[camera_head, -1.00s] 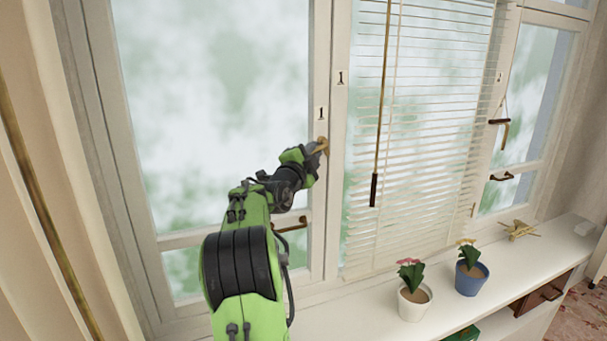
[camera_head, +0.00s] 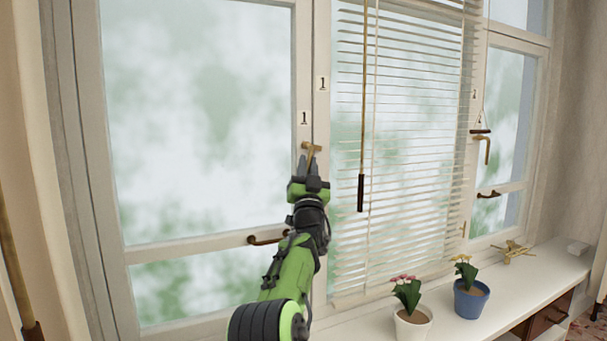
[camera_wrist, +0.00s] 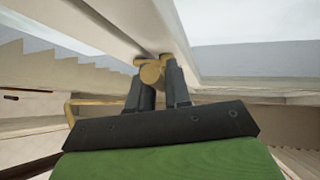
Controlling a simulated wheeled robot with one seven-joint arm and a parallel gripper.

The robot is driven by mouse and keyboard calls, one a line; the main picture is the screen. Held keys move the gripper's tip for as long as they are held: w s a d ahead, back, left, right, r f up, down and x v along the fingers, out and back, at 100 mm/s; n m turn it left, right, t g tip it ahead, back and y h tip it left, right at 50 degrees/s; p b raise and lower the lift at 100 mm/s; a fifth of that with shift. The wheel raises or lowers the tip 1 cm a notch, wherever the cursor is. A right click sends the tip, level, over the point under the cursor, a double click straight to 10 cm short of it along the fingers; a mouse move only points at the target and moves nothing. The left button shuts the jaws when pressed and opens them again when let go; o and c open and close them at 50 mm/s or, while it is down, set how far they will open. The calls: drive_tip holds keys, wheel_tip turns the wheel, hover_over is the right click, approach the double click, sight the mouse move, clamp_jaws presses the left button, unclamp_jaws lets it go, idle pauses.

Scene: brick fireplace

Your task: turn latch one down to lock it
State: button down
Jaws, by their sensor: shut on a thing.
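Latch one is a small brass handle (camera_head: 311,149) on the white window frame, just below a label with the number 1 (camera_head: 304,118). In the wrist view the brass latch (camera_wrist: 152,72) shows between the dark fingers. My gripper (camera_head: 308,163) reaches it from below, its fingers pointing up and shut on the latch. The gripper also fills the lower part of the wrist view (camera_wrist: 158,88). The fingers hide part of the latch's handle, so its exact angle is hard to tell.
A second label 1 (camera_head: 322,83) is on the neighbouring frame post. Blinds (camera_head: 405,150) with a hanging rod (camera_head: 362,190) are to the right. A brass window handle (camera_head: 267,240) is low on the left. Potted plants (camera_head: 412,322) (camera_head: 470,300) stand on the sill.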

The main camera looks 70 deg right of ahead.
drive_tip(key=shift+s+d+f+n+t+y+p, duration=0.15)
drive_tip(key=shift+n+t+y, duration=0.1)
drive_tip(key=shift+n+t, duration=0.65)
drive_tip(key=shift+s+d+r+n+t+y+p, duration=0.15)
drive_tip(key=shift+n+t+y, duration=0.15)
drive_tip(key=shift+n+t, duration=0.6)
drive_tip(key=shift+s+d+f+n+t+y, duration=0.15)
drive_tip(key=shift+n+t+y, duration=0.1)
drive_tip(key=shift+n+t, duration=0.65)
drive_tip(key=shift+n, duration=0.5)
drive_tip(key=c, duration=1.2)
unclamp_jaws()
drive_tip(key=shift+o, duration=0.2)
drive_tip(key=b+v, duration=0.6)
drive_tip(key=v, duration=0.9)
drive_tip(key=shift+s+a, duration=0.25)
drive_tip(key=shift+a, duration=0.05)
